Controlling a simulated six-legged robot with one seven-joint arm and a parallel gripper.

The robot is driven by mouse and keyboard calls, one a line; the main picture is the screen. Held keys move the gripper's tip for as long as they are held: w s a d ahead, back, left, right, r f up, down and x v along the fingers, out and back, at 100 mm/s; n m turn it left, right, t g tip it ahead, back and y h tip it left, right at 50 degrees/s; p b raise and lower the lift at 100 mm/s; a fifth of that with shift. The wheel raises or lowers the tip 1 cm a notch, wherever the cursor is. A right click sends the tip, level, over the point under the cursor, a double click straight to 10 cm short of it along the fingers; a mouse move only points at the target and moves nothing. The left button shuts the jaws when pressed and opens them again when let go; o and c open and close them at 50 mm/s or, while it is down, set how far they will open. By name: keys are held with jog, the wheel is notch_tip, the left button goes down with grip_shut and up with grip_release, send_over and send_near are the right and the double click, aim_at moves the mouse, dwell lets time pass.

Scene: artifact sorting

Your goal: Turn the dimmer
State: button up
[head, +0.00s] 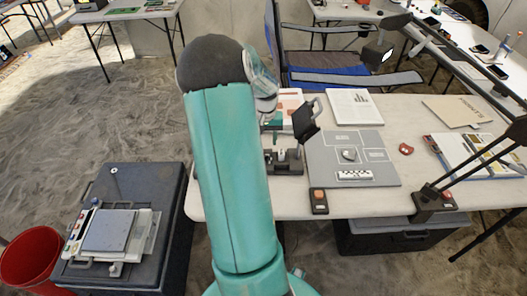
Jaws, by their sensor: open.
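One box (319,201) is at the table's front edge.
A grey board (320,172) holds a small grey object and a checkered scale bar. Papers (354,107) and a red piece (406,149) lie nearby. A blue chair (345,75) stands behind. A dark case (128,178) and red bucket (33,257) are at left.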

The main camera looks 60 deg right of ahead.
aim_at(265, 155)
notch_tip(265, 155, down, 7)
jog(key=shift+w+a+r, duration=0.1)
jog(key=shift+w+r, duration=0.05)
jog(key=shift+r, duration=0.05)
jog(key=c, duration=1)
jog(key=shift+m, duration=0.3)
jog(key=m, duration=0.4)
jog(key=shift+m, duration=2.1)
jog(key=o, duration=1)
